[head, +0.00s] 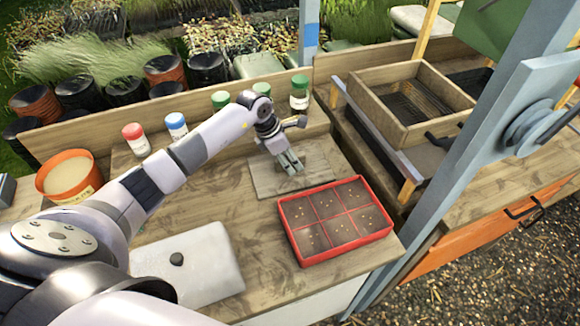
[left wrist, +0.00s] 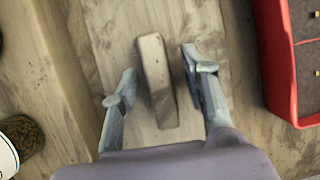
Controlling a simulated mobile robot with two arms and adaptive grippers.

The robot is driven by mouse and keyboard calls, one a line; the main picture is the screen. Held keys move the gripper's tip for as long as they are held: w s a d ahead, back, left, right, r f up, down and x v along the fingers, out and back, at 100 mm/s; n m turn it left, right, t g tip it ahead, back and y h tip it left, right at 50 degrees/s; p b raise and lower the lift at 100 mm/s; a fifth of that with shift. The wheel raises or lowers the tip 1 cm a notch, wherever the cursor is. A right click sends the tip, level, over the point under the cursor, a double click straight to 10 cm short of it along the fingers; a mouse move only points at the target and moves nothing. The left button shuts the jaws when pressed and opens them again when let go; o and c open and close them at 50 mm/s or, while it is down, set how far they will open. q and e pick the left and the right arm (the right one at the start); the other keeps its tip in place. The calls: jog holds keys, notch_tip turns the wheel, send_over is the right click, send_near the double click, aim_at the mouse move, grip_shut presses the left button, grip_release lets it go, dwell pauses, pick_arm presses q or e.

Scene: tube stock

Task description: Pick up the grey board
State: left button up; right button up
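The grey board (head: 324,165) lies flat on the wooden bench, behind the red seed tray, in the head view. In the left wrist view the board (left wrist: 207,22) carries a raised wooden bar-like handle (left wrist: 155,75) in its middle. My left gripper (head: 291,163) points down over the board and hides its handle in the head view. In the left wrist view my left gripper (left wrist: 160,78) is open, with one finger on each side of the handle and gaps visible. My right gripper is not in view.
The red seed tray (head: 337,262) stands close in front of the board. Several capped jars, one with a green cap (head: 299,93), line the back ledge. A wooden box (head: 411,136) stands at right. A pale slab (head: 205,262) lies front left, and an orange pot (head: 69,200) stands far left.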

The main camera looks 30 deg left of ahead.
pick_arm(q)
grip_shut()
dwell(0.3)
dwell(0.3)
jog(key=shift+r, duration=0.2)
